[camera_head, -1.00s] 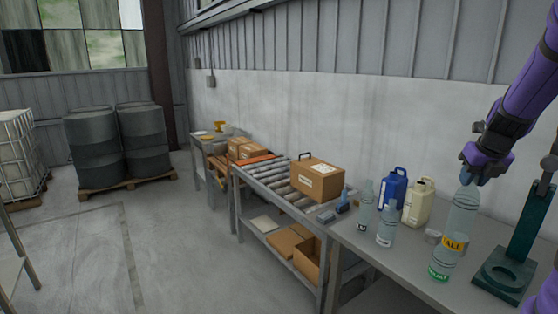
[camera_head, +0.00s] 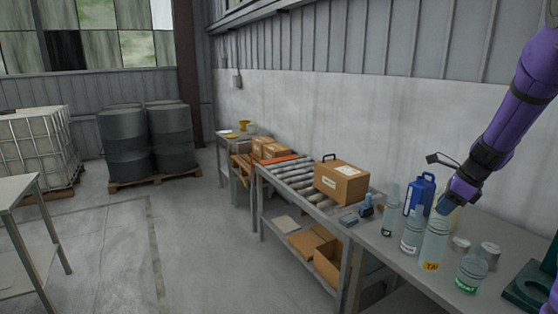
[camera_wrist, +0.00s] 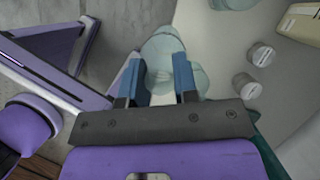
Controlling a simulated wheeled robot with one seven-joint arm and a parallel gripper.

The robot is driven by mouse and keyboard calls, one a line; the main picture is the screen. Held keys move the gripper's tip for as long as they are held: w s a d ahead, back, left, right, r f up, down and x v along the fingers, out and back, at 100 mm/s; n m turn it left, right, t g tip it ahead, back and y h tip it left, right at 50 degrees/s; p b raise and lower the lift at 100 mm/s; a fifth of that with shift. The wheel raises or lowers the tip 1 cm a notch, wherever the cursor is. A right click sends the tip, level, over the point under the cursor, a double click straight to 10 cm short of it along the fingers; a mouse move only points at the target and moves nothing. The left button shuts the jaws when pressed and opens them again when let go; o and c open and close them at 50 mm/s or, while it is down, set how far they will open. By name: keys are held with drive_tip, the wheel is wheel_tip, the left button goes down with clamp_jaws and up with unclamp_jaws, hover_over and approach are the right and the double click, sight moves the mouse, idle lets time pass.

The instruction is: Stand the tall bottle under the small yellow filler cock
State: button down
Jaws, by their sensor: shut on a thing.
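The tall clear bottle (camera_head: 435,243) has a yellow label, partly readable, low on its side. My gripper (camera_head: 447,206) is shut on its upper end. In the wrist view the two blue fingers (camera_wrist: 158,78) stand either side of the pale bottle (camera_wrist: 163,48). The bottle is upright near the bench's front edge; whether its base touches the bench I cannot tell. I cannot make out a filler cock for certain. A small yellow thing (camera_head: 243,125) stands on the far bench, too small to identify.
The squat bottle (camera_head: 471,271) with a green label stands to the right. Two clear bottles (camera_head: 411,232) and a blue jug (camera_head: 420,194) stand to the left. Two grey lids (camera_head: 490,256) and a dark green stand (camera_head: 530,288) are at right. A roller conveyor (camera_head: 292,176) carries a carton (camera_head: 341,184).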

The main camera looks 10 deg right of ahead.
drive_tip(key=w+a+f+n+g+h, duration=0.3)
drive_tip(key=a+f+n+g, duration=0.4)
drive_tip(key=a+f+n, duration=1.4)
wheel_tip(320, 180, down, 2)
drive_tip(key=w+n, duration=0.1)
drive_tip(key=n, duration=0.4)
drive_tip(key=shift+w+a+n+g, duration=0.15)
drive_tip(key=shift+a+n+g, duration=0.15)
drive_tip(key=shift+a+n, duration=0.1)
drive_tip(key=shift+a, duration=0.1)
